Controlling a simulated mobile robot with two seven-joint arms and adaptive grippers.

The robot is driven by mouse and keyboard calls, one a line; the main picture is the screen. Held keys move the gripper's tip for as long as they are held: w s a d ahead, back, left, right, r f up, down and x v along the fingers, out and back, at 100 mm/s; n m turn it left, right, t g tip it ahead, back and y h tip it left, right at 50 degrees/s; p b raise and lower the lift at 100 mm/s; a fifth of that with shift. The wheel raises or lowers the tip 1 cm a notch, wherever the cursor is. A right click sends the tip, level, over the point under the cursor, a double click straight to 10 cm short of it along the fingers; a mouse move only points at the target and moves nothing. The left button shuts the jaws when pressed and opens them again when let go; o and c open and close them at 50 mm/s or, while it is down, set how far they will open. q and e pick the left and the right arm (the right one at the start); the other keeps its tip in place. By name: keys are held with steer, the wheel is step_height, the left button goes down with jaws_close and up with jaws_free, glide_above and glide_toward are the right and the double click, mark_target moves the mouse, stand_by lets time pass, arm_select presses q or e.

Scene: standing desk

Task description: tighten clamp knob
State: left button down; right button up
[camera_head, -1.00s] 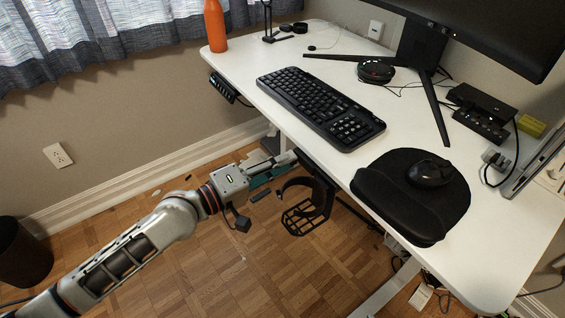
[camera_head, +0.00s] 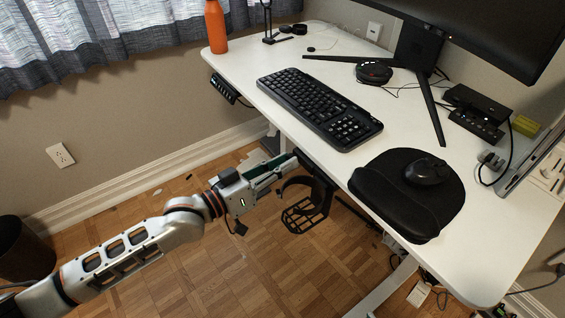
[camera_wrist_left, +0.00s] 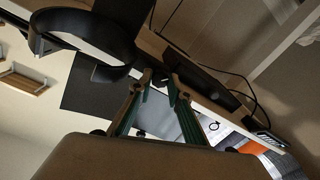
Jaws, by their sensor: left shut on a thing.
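A black clamp-on cup holder (camera_head: 300,218) hangs under the front edge of the white desk, with an open ring and a slatted base. In the left wrist view its large black ring (camera_wrist_left: 118,48) is at the upper left. My left gripper (camera_head: 291,162) reaches in from the left, just below the desk edge and beside the holder's clamp. In the left wrist view its green-padded fingers (camera_wrist_left: 161,80) converge on a small dark part under the desk, apparently the clamp knob. The fingers mostly hide the knob. My right gripper is not in view.
The desk top (camera_head: 262,62) carries a keyboard (camera_head: 320,108), a mouse (camera_head: 428,171) on a black wrist-rest pad (camera_head: 405,205), and an orange bottle (camera_head: 215,28). A black box (camera_head: 223,88) is mounted under the desk's left edge. The wooden floor left of the desk is mostly clear.

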arm_select(q)
steer(key=m+p, duration=0.1)
steer(key=m, duration=0.4)
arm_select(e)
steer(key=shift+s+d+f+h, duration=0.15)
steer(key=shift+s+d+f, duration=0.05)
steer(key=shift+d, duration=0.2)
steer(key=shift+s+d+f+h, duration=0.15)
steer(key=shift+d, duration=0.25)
arm_select(q)
steer(key=shift+m, duration=0.3)
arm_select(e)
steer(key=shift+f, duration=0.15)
arm_select(q)
steer(key=shift+f, duration=0.1)
steer(key=c, duration=1.8)
jaws_free()
steer(key=shift+c, duration=0.2)
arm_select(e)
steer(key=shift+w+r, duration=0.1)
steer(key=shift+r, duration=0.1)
arm_select(q)
steer(key=shift+s+a, duration=0.1)
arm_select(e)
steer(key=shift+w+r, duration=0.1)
arm_select(q)
steer(key=v, duration=0.7)
steer(key=shift+s+a, duration=0.25)
steer(key=shift+a, duration=0.1)
